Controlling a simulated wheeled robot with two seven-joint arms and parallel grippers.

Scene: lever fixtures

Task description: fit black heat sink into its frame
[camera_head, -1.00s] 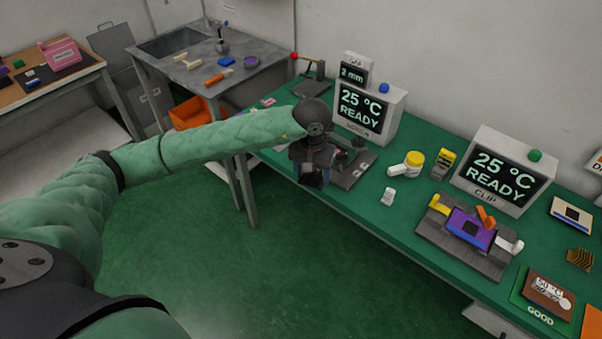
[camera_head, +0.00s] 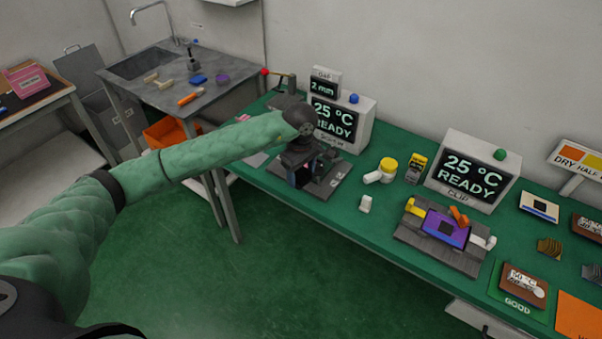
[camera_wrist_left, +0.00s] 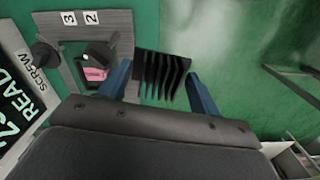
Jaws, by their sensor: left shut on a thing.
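The black finned heat sink (camera_wrist_left: 162,76) is between the two blue fingers of my left gripper (camera_wrist_left: 158,88) in the left wrist view. The gripper is shut on it. In the head view my left gripper (camera_head: 300,168) is at the left part of the grey screw fixture (camera_head: 327,185) and mostly hides the heat sink. In the wrist view the fixture's grey frame (camera_wrist_left: 125,28), with labels 3 and 2, lies left of the heat sink. A pink pad (camera_wrist_left: 95,74) shows inside it. The heat sink appears beside the frame. My right gripper is not in view.
The SCREW display (camera_head: 345,122) stands behind the fixture. The floor in front is clear.

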